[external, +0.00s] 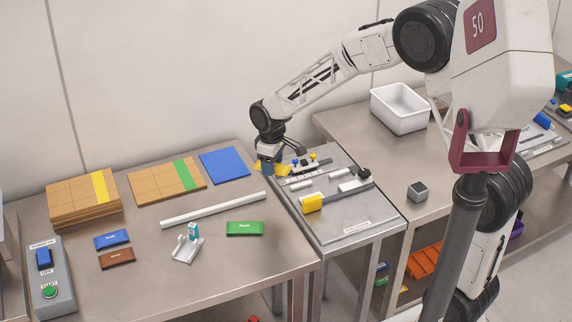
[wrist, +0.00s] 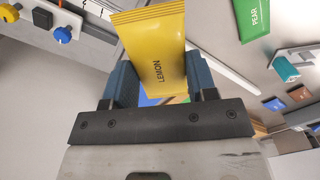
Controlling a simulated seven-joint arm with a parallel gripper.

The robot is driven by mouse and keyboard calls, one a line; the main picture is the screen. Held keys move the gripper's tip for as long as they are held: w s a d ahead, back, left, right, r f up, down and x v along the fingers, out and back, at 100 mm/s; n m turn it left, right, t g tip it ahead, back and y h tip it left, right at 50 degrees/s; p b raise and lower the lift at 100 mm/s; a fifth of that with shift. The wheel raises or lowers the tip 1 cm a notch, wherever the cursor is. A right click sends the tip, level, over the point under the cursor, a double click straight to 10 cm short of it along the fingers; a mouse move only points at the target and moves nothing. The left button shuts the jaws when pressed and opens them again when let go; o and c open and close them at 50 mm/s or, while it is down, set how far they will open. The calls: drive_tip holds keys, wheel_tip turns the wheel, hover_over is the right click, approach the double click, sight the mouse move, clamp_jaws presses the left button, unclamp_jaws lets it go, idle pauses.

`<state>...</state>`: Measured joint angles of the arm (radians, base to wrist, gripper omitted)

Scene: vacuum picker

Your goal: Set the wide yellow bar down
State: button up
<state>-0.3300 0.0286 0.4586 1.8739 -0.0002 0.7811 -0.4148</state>
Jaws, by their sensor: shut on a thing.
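The wide yellow bar (wrist: 155,40) is a flat yellow packet marked LEMON. In the wrist view it is between the two blue fingers of my gripper (wrist: 160,78), which is shut on it. In the external view my gripper (external: 268,165) is at the left edge of the grey fixture table, and part of the yellow bar (external: 284,170) shows beside the fingers. I cannot tell whether the bar touches a surface below.
A grey fixture plate (external: 345,235) carries knobs, rails and a yellow block (external: 312,203). To the left are a white rod (external: 214,209), a green PEAR packet (external: 245,228), blue (external: 112,239) and brown (external: 117,258) packets, a small stand (external: 187,246) and cardboard stacks (external: 84,197).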

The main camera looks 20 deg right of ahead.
drive_tip(key=s+d+m, duration=0.2)
drive_tip(key=d+m, duration=0.2)
drive_tip(key=d, duration=1.5)
drive_tip(key=s+d+m, duration=0.2)
drive_tip(key=d+m, duration=0.3)
drive_tip(key=d, duration=1.3)
drive_tip(key=shift+w+d+f, duration=0.1)
drive_tip(key=shift+f, duration=1.2)
drive_tip(key=shift+d+f, duration=0.1)
drive_tip(key=shift+f, duration=1.15)
drive_tip(key=shift+w, duration=0.1)
hover_over(369, 142)
drive_tip(key=shift+w+f, duration=0.1)
drive_tip(key=shift+f, duration=0.65)
drive_tip(key=shift+f, duration=1.75)
drive_tip(key=shift+f, duration=0.1)
